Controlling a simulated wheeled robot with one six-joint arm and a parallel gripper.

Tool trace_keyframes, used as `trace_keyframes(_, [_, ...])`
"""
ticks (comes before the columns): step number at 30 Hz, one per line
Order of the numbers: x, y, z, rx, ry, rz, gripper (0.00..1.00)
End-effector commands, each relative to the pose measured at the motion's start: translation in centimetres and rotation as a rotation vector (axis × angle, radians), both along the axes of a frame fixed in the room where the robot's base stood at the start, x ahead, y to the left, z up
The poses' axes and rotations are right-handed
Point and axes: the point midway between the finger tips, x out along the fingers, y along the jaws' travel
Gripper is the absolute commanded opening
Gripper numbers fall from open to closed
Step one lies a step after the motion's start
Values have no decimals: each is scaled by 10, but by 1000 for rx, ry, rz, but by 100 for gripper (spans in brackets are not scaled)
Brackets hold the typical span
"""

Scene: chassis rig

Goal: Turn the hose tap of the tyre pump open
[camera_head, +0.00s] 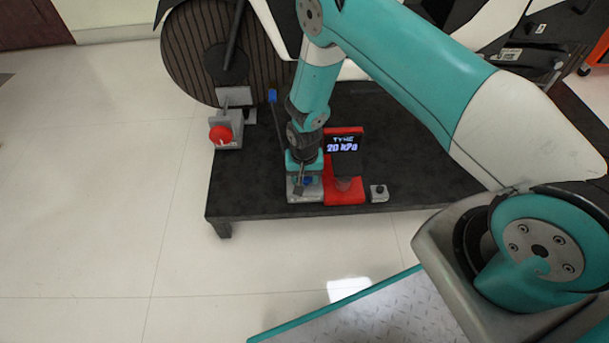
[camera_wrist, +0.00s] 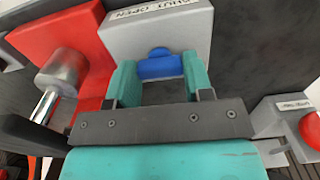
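The tyre pump (camera_head: 346,193) is red, with a screen reading "TYRE 20 kPa". Its red body (camera_wrist: 60,35) fills the left of the wrist view. The hose tap is a blue handle (camera_wrist: 160,66) on a grey block (camera_wrist: 125,38) labelled "SHUT OPEN"; the block also shows in the head view (camera_head: 304,198). My gripper (camera_wrist: 160,72) points down over the block, its two teal fingers apart, one each side of the blue handle. The handle fills the gap visible between them; whether they press on it I cannot tell. In the head view my gripper (camera_head: 303,182) partly covers the tap.
A grey box with a red knob (camera_head: 221,135) stands at the dark platform's left edge. A lever with a blue tip (camera_head: 272,96) stands behind my gripper. A small grey box with a black knob (camera_head: 379,193) sits right of the pump. A large wheel (camera_head: 190,55) stands behind.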

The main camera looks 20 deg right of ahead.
Motion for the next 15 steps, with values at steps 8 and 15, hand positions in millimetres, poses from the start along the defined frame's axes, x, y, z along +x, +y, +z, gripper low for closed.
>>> trace_keyframes(8, [1,-1,0,-2,-3,-2,72])
trace_keyframes(15, [1,-1,11,-1,-3,-1,72])
